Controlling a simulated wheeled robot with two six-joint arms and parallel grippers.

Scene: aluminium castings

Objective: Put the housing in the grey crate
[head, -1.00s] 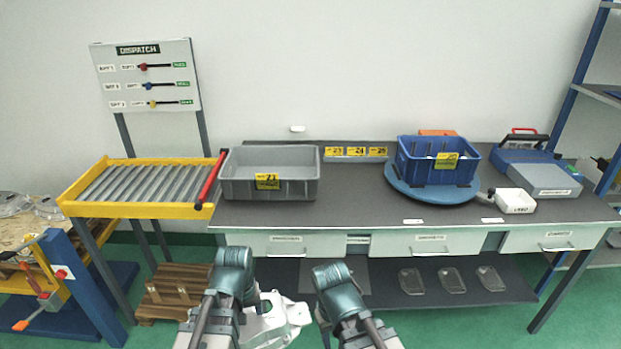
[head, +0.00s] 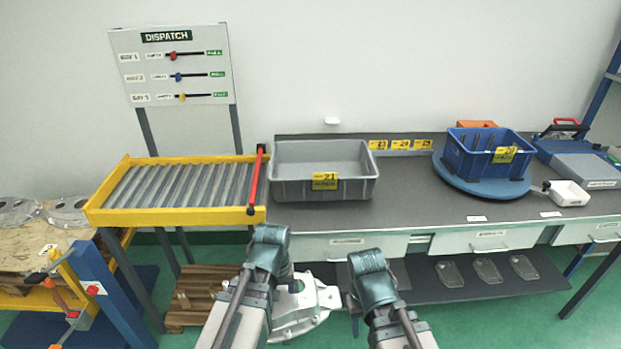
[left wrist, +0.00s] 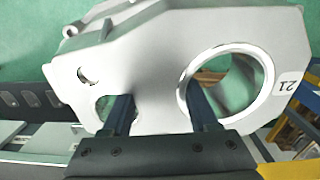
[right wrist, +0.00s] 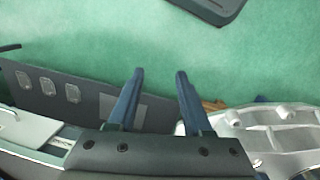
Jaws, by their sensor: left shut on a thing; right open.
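The housing (head: 300,306) is a pale aluminium casting held low in front of the bench, partly hidden behind my left arm in the head view. In the left wrist view the housing (left wrist: 150,60) fills the picture, with a large round bore and a label reading 21. My left gripper (left wrist: 160,112) is shut on it, its fingers at the plate between the openings. My right gripper (right wrist: 158,80) is open and empty; the housing's edge (right wrist: 275,125) shows beside it. The grey crate (head: 290,189), tagged 21, stands empty on the bench's left end.
A yellow-framed roller conveyor (head: 180,216) with a red bar adjoins the crate's left. A blue crate (head: 470,160) sits on a blue turntable (head: 450,178) to the right. The bench top (head: 410,205) between the crates is clear. A lower shelf (head: 420,290) holds several clear parts.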

